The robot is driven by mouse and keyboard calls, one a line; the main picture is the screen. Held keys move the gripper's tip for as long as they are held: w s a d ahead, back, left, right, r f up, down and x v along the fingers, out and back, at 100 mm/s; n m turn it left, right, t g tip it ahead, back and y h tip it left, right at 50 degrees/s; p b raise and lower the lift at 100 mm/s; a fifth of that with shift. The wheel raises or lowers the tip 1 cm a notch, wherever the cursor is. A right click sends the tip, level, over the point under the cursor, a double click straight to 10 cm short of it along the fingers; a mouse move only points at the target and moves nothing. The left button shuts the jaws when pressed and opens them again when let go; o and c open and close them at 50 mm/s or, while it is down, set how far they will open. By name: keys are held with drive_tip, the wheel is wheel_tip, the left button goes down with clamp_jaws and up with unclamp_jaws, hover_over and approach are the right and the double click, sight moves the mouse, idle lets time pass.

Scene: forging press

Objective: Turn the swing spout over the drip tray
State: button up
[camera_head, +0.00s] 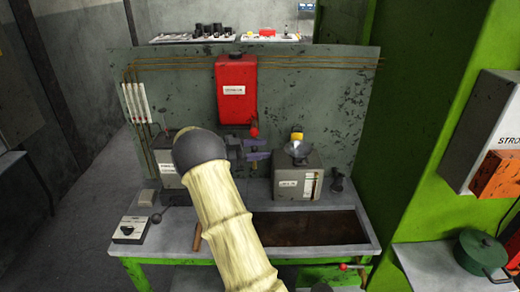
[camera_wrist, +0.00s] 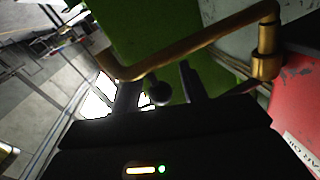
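The swing spout (camera_wrist: 205,42) is a bent brass pipe in the wrist view, running left from a brass collar (camera_wrist: 265,62) beside the red tank. In the head view the red tank (camera_head: 236,88) hangs on the back panel; the spout below it is mostly hidden by my arm. My gripper (camera_wrist: 160,82) is open, its two dark fingers apart near the pipe's left stretch. A dark ball shows between them; I cannot tell whether anything touches. In the head view my gripper (camera_head: 258,161) is below the tank. The drip tray (camera_head: 320,228) appears to be the brown-bottomed recess at the bench's right.
A grey box (camera_head: 297,178) with a metal funnel (camera_head: 299,150) stands behind the tray. A control box (camera_head: 130,229) sits at the bench's left. A green column (camera_head: 430,130) and a green can (camera_head: 480,250) are to the right.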

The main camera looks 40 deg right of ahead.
drive_tip(key=shift+w+a+f, duration=0.1)
drive_tip(key=shift+w+a, duration=0.1)
drive_tip(key=shift+a, duration=0.2)
drive_tip(key=b+v, duration=0.4)
drive_tip(key=v, duration=1.2)
drive_tip(key=shift+w+a, duration=0.2)
drive_tip(key=shift+w, duration=0.05)
